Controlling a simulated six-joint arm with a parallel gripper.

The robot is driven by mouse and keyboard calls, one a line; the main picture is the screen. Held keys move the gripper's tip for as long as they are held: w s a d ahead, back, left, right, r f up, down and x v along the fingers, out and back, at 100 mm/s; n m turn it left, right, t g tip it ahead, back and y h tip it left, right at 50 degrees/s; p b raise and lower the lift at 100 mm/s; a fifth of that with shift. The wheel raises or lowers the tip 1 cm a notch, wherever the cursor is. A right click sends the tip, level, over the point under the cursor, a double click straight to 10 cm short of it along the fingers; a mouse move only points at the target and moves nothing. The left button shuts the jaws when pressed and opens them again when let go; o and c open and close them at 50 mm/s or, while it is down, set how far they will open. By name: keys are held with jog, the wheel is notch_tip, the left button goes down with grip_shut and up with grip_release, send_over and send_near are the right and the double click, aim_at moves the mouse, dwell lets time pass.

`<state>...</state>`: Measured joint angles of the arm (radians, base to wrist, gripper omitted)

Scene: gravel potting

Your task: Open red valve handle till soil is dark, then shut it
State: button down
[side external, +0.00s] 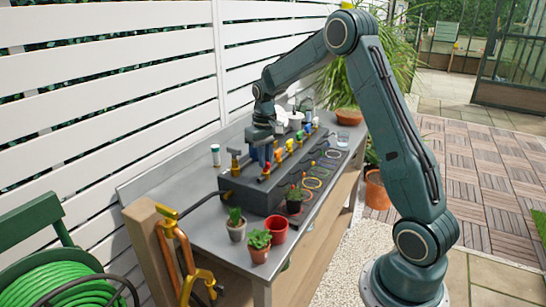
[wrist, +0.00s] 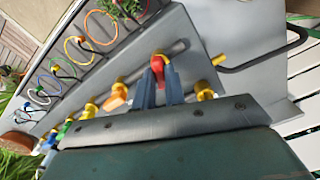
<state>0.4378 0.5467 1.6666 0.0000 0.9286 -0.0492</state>
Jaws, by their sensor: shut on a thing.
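The red valve handle (wrist: 163,68) sits between my fingertips in the wrist view, at the near end of a row of coloured valves on a pipe. My gripper (wrist: 160,82) is shut on it. In the side external view my gripper (side external: 264,164) reaches down to the dark grey valve block, and the red handle (side external: 266,169) shows only as a small spot beside the fingers. A small potted plant (side external: 294,201) stands at the block's front near the coloured rings; its leaves show at the top edge of the wrist view (wrist: 128,6). Its soil colour cannot be made out.
Other valve handles, such as an orange one (wrist: 117,96), line the pipe close to my fingers. A cactus pot (side external: 236,228), a succulent pot (side external: 258,249) and a red pot (side external: 277,229) stand at the bench's near end. A dark hose (wrist: 265,60) leaves the pipe end.

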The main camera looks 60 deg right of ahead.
jog(key=m, duration=1.3)
jog(key=shift+r+m, duration=0.1)
jog(key=shift+m, duration=0.3)
jog(key=c, duration=1.5)
grip_release()
jog(key=shift+o, duration=0.2)
notch_tip(320, 180, up, 14)
